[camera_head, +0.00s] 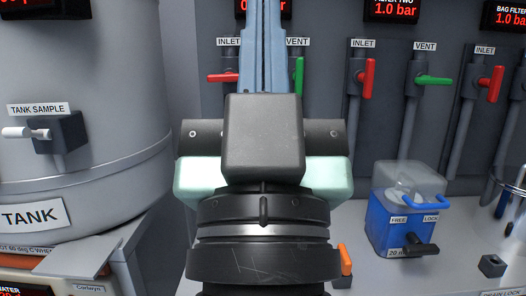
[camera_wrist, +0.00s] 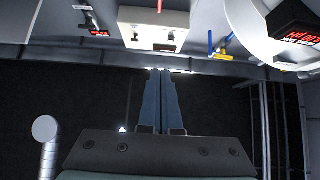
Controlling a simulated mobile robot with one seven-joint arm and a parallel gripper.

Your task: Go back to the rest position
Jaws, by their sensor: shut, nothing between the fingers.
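My gripper (camera_head: 264,40) is in the middle of the head view, its long blue fingers pointing up and running out of the top of the picture. The fingers are together and hold nothing. In the wrist view my gripper (camera_wrist: 160,73) points at a dark gap below a pale edge, its two fingertips side by side. The fingers appear clear of everything around them, though depth is hard to tell.
A large grey tank (camera_head: 80,100) with a sample valve (camera_head: 58,133) stands left. Red handles (camera_head: 367,78) and green handles (camera_head: 434,80) stick out from the back panel. A blue box with a clear cover (camera_head: 400,215) stands on the pale bench at right.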

